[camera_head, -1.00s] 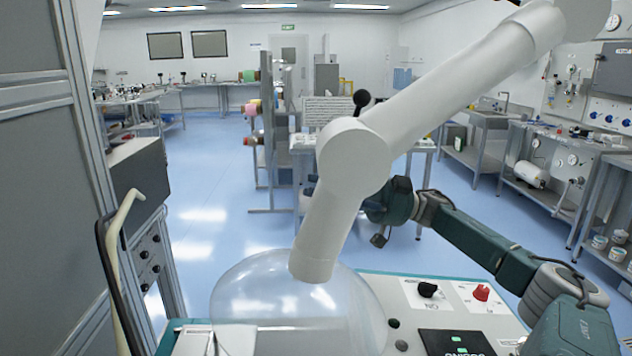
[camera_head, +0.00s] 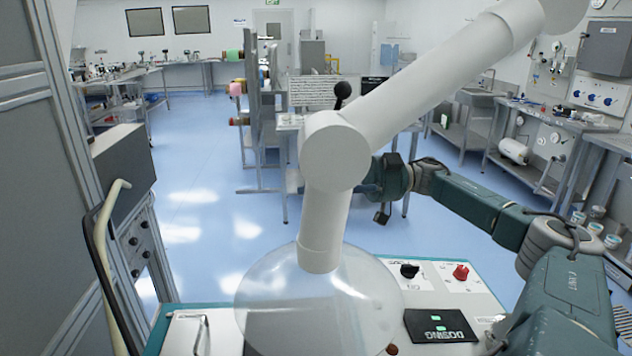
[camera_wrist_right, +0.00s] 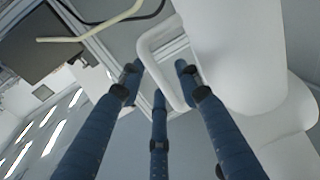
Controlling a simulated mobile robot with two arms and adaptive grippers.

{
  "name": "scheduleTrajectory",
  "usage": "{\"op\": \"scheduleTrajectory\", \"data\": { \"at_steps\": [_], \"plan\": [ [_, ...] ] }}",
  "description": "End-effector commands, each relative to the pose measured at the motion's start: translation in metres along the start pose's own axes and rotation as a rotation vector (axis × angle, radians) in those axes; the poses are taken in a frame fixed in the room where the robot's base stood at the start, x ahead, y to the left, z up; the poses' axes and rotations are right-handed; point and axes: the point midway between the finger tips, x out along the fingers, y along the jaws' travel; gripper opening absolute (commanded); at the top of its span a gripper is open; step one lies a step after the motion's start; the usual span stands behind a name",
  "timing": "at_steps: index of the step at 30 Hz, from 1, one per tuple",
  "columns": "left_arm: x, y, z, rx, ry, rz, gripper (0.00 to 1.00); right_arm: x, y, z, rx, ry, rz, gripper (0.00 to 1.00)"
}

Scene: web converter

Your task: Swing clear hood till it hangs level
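The clear hood (camera_head: 285,305) is a transparent dome on the lower end of a white jointed extraction arm (camera_head: 430,85). It hangs over the machine's control-panel end, with its lower part cut off by the picture's bottom edge. The short white link (camera_head: 326,225) above it leans slightly, its lower end to the left. My right gripper (camera_head: 369,189) is behind the arm's elbow joint, its fingertips partly hidden. In the right wrist view, its blue fingers (camera_wrist_right: 158,85) are spread around a white loop handle (camera_wrist_right: 150,45), with no clear grip on it. My left gripper is out of view.
Below the hood is a machine top with a black knob (camera_head: 410,270), a red knob (camera_head: 461,272) and a dosing display (camera_head: 438,326). A grey cabinet frame (camera_head: 30,180) stands close on the left. The blue floor (camera_head: 215,190) behind is open.

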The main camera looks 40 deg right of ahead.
Motion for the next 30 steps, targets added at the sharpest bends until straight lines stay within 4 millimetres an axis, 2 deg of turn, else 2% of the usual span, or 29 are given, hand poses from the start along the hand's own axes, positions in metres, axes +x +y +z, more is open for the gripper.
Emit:
{"op": "scheduleTrajectory", "data": {
  "at_steps": [5,8,15,19,24,30],
  "plan": [
    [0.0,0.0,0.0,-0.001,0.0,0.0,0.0,-0.009,0.001,0.0,0.001,-0.001,0.002,0.34],
    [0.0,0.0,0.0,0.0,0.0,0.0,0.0,-0.026,0.001,0.0,0.001,-0.001,0.004,0.34],
    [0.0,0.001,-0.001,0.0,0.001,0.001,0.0,-0.078,0.002,-0.001,-0.003,0.005,0.006,0.34],
    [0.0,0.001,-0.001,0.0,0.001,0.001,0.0,-0.099,0.001,-0.001,-0.003,0.006,0.005,0.34],
    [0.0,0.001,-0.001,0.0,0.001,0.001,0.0,-0.113,0.001,-0.001,-0.005,0.003,0.003,0.34],
    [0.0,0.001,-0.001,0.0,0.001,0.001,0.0,-0.12,0.0,0.0,0.0,0.001,0.001,0.34]
  ]
}}
